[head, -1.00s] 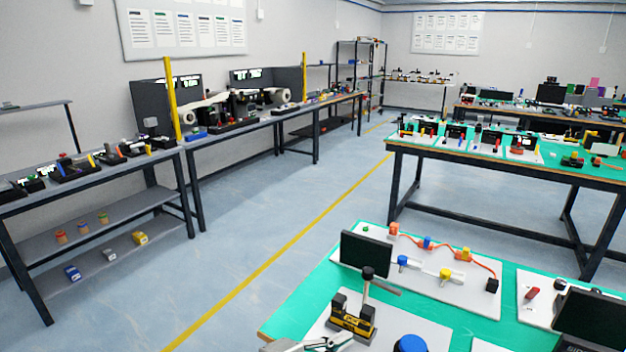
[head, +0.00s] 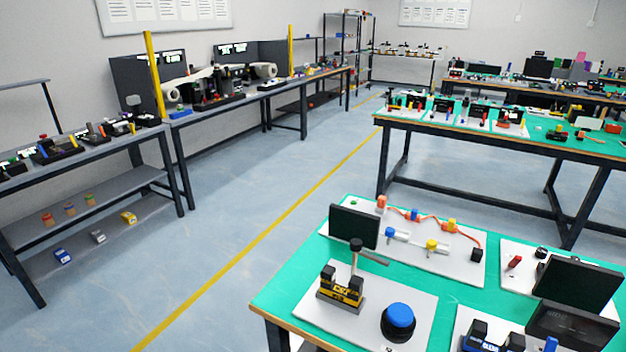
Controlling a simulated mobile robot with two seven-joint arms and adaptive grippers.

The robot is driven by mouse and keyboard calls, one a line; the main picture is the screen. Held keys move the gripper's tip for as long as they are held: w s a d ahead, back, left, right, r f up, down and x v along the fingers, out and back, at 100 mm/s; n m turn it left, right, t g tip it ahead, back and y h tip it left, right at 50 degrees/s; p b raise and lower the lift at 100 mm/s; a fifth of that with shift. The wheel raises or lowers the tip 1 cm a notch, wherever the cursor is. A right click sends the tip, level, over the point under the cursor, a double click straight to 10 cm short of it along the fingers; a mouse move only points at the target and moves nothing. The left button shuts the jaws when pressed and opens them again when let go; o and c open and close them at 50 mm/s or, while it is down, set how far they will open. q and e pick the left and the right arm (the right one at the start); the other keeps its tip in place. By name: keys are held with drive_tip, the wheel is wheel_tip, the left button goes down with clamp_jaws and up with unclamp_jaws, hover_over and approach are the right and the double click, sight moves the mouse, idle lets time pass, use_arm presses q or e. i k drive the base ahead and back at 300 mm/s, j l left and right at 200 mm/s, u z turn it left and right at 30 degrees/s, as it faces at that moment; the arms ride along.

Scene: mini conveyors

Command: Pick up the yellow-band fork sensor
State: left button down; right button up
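The yellow-band fork sensor (head: 341,288) is a black U-shaped block with two upright prongs and a yellow band. It stands upright on a white board (head: 320,314) on the near green-topped table. A post with a black knob (head: 356,245) and a grey bar rises just behind it. A blue dome button (head: 400,316) is to its right on the same board. A similar fork sensor with a blue band (head: 487,338) is partly cut off at the bottom edge. Neither of my grippers is in view.
The near green table (head: 283,289) has its left edge by open floor with a yellow line (head: 255,240). Dark screens (head: 354,226) stand behind the sensor and at right (head: 577,287). A board with small coloured parts (head: 418,262) lies behind. Benches line the left wall.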

sight(351, 296)
drive_tip(key=j+z, duration=0.1)
drive_tip(key=z, duration=0.5)
drive_tip(key=i+j+z, duration=0.1)
drive_tip(key=j+z, duration=0.2)
drive_tip(key=j, duration=0.2)
drive_tip(key=j+z, duration=0.25)
drive_tip(key=j, duration=0.2)
drive_tip(key=j+z, duration=0.15)
drive_tip(key=j, duration=1.45)
